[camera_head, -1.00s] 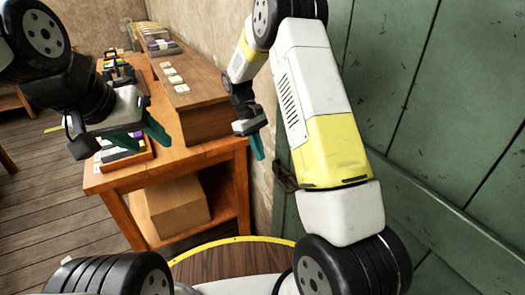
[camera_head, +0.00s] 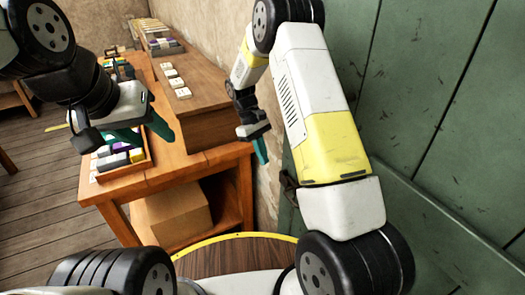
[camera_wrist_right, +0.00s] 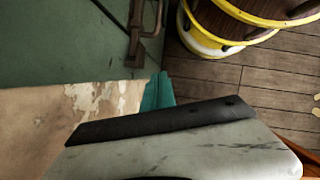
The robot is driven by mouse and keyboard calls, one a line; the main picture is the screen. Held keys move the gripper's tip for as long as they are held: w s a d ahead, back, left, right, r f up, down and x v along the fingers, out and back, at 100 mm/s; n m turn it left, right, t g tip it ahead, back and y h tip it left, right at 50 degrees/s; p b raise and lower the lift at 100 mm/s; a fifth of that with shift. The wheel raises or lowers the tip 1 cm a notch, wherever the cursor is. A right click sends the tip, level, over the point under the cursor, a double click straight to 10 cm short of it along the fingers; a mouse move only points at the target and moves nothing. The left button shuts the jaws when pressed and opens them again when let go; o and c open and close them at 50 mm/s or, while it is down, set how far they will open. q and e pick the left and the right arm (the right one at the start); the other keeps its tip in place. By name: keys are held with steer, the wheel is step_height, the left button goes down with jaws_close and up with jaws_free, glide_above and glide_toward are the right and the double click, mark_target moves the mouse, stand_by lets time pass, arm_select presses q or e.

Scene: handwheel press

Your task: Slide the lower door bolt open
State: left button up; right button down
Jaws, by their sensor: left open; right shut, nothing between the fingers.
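The dark metal door bolt (camera_wrist_right: 136,32) is on the green door in the right wrist view, close to the door's edge beside the wall. In the head view a small dark part of it (camera_head: 288,186) shows beside my right arm, which hides the rest. My right gripper (camera_head: 260,151) is shut and empty, its teal fingertips pointing down beside the wall. In the right wrist view its fingertips (camera_wrist_right: 157,92) are together, apart from the bolt. My left gripper (camera_head: 143,134) is open and empty over the workbench, its teal fingers spread.
The orange wooden workbench (camera_head: 200,160) stands left of the door, with a tray (camera_head: 126,168) of small blocks and a raised shelf on it. A cardboard-coloured box (camera_head: 172,212) sits underneath. The plaster wall (camera_wrist_right: 50,120) meets the green door (camera_wrist_right: 60,45).

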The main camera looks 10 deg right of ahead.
steer(key=s+d+f, duration=0.4)
steer(key=s+f, duration=0.1)
steer(key=f, duration=0.2)
steer(key=shift+s+d+f, duration=0.2)
steer(key=shift+s+d, duration=0.1)
steer(key=shift+s, duration=0.05)
